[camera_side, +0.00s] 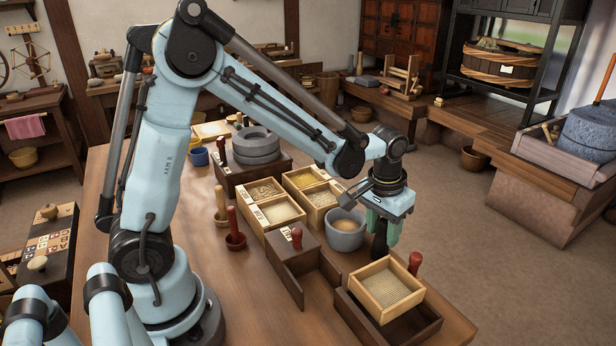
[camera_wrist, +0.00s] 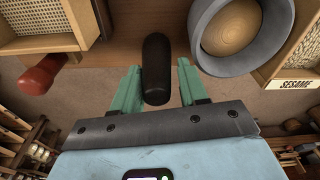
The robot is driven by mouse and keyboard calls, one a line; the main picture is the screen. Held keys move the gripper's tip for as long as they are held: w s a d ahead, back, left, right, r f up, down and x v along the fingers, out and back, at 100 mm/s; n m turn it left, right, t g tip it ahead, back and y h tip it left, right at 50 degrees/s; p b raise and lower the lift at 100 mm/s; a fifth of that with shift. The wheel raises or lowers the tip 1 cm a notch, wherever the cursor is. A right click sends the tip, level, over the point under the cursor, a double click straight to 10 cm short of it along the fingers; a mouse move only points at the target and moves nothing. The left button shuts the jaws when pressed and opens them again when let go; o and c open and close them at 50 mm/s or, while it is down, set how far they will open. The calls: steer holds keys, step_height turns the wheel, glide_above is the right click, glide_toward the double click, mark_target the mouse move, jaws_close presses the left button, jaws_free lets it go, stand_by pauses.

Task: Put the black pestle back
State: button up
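The black pestle (camera_side: 379,240) stands upright beside the grey bowl, under my gripper (camera_side: 385,222), in the side view. In the wrist view the black pestle (camera_wrist: 156,65) lies between the two green fingers of my gripper (camera_wrist: 160,75). The left finger is close to or touching it; a narrow gap shows at the right finger. The gripper looks open around it. I cannot tell what its lower end rests on. The grey bowl (camera_side: 345,232) holds something tan; it also shows in the wrist view (camera_wrist: 208,62).
A dark divided box (camera_side: 290,258) is left. Grain boxes (camera_side: 285,232) stand behind. Red (camera_side: 233,222) and pale (camera_side: 219,200) pestles stand in holders.

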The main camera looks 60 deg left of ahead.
step_height(320, 180, up, 12)
steer(key=s, duration=0.2)
steer(key=s+a+f+m+t, duration=0.2)
steer(key=s+t, duration=0.3)
steer(key=s, duration=0.5)
steer(key=shift+s+f+t, duration=0.15)
steer(key=shift+f+t, duration=0.25)
steer(key=shift+f, duration=0.05)
stand_by(1.3)
